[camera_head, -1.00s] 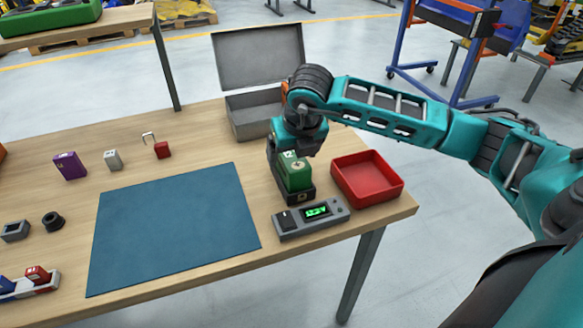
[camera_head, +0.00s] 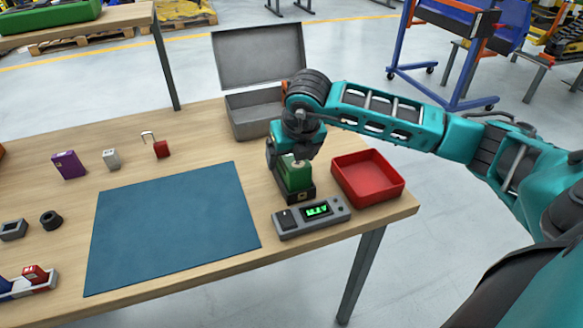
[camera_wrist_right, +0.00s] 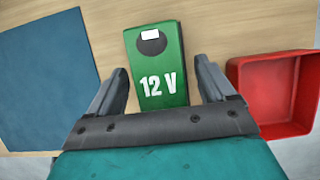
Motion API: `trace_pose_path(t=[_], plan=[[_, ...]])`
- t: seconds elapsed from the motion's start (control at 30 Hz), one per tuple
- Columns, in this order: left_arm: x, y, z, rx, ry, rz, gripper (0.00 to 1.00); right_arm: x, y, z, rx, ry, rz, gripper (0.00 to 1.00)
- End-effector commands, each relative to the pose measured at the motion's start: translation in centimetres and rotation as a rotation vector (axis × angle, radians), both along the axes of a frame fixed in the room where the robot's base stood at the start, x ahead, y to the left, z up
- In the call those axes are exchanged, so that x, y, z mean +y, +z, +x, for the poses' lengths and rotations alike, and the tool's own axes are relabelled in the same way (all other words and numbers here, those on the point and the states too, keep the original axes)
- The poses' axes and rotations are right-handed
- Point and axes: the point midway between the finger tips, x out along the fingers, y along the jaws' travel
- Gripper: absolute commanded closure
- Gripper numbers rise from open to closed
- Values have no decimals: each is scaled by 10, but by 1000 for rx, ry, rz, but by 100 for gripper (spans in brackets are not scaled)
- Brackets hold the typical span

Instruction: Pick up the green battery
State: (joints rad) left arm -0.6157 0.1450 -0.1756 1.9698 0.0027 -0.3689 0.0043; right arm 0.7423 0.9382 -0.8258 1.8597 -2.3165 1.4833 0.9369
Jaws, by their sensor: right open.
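In the right wrist view the battery (camera_wrist_right: 158,65) shows "12 V" and lies between the fingers, with a gap on each side. My right gripper (camera_wrist_right: 158,85) is open around the battery; in the head view the gripper (camera_head: 289,165) comes down over it from above and behind, hiding part of its top. My left gripper is not in view.
A grey meter with a lit display (camera_head: 311,218) sits just in front of the battery. A red tray (camera_head: 368,195) is close on the right. An open grey case (camera_head: 250,125) stands behind. A blue mat (camera_head: 165,250) lies left.

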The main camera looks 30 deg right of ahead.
Motion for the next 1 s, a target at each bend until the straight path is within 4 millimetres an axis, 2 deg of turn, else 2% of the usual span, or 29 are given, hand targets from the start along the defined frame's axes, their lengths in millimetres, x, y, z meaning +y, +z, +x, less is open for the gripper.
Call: trace_pose_path(t=[0.33,1.0], plan=[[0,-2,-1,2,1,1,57,0,0,0,0,0,1,19],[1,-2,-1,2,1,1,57,0,-1,0,0,0,1,83]])
